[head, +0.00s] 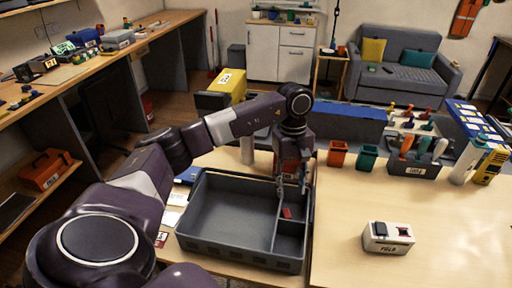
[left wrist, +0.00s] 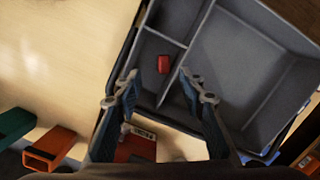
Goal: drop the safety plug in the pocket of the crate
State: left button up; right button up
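The grey crate (head: 225,249) stands on the table, with one large compartment on the left and smaller pockets along its right side. The safety plug, a small red block (head: 287,212), lies in the far right pocket. It also shows on that pocket's floor in the left wrist view (left wrist: 163,64), below a cross divider. My left gripper (head: 291,188) points down over that pocket. In the left wrist view its fingertips (left wrist: 163,86) are apart with nothing between them, and the plug lies clear of them. My right gripper is not in view.
An orange bin (head: 337,154) and a green bin (head: 367,157) stand behind and right of the crate. A grey tool holder (head: 413,167) is farther right. A white box (head: 388,239) sits at the front right. The table between them is clear.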

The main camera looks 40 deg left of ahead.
pick_arm(q)
notch_tip(320, 180, up, 12)
jog(key=a, duration=0.1)
jog(key=shift+w+a+f, duration=0.15)
jog(key=shift+w+a, duration=0.1)
jog(key=shift+w, duration=0.2)
